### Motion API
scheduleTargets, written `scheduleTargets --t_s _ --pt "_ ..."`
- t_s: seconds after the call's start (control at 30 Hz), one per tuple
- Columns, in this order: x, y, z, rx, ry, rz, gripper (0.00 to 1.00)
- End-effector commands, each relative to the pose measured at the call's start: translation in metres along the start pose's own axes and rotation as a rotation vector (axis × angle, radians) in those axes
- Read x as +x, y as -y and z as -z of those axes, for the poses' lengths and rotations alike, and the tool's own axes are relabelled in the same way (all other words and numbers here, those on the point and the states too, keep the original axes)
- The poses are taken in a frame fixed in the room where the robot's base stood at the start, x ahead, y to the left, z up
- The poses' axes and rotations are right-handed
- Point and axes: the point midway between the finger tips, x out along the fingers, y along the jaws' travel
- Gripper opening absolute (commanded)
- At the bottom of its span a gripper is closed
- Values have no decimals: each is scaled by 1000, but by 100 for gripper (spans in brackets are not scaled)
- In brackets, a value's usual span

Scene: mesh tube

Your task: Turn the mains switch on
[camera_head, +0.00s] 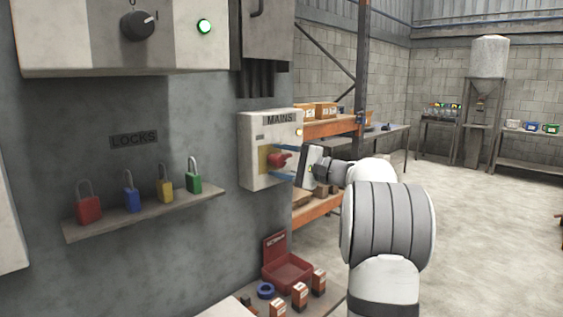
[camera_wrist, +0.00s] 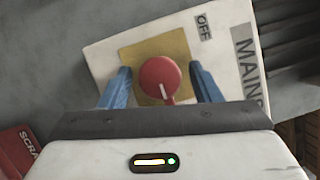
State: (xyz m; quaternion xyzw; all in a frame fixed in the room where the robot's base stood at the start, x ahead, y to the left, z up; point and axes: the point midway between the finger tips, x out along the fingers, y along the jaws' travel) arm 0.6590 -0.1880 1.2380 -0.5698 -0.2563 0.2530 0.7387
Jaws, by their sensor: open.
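The mains switch box (camera_head: 258,130) is a pale box on the grey wall, labelled MAINS. Its red rotary knob (camera_head: 279,159) sits on a yellow plate. In the wrist view the red knob (camera_wrist: 159,79) has a white pointer mark, on the yellow plate (camera_wrist: 140,58), with an OFF label (camera_wrist: 204,27) on the box. My gripper (camera_head: 283,163) is at the front of the box. In the wrist view its blue fingers (camera_wrist: 160,86) stand open, one on each side of the knob, with a gap visible to each. Whether they reach knob depth is unclear.
A shelf (camera_head: 150,212) with red, blue, yellow and green padlocks is left of the box. A red tray (camera_head: 288,272) and small boxes lie below. A panel with a black knob (camera_head: 138,25) and green light (camera_head: 204,26) is above. Orange racking (camera_head: 335,128) stands behind.

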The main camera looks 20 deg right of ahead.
Motion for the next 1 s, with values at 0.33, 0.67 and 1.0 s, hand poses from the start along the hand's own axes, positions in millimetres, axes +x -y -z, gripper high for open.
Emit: scheduleTargets --t_s 0.33,0.67,1.0 --pt "-55 -1 2 0 -4 0 57" --pt "-74 0 1 1 -1 0 57" --pt "-74 0 1 1 -1 0 57"
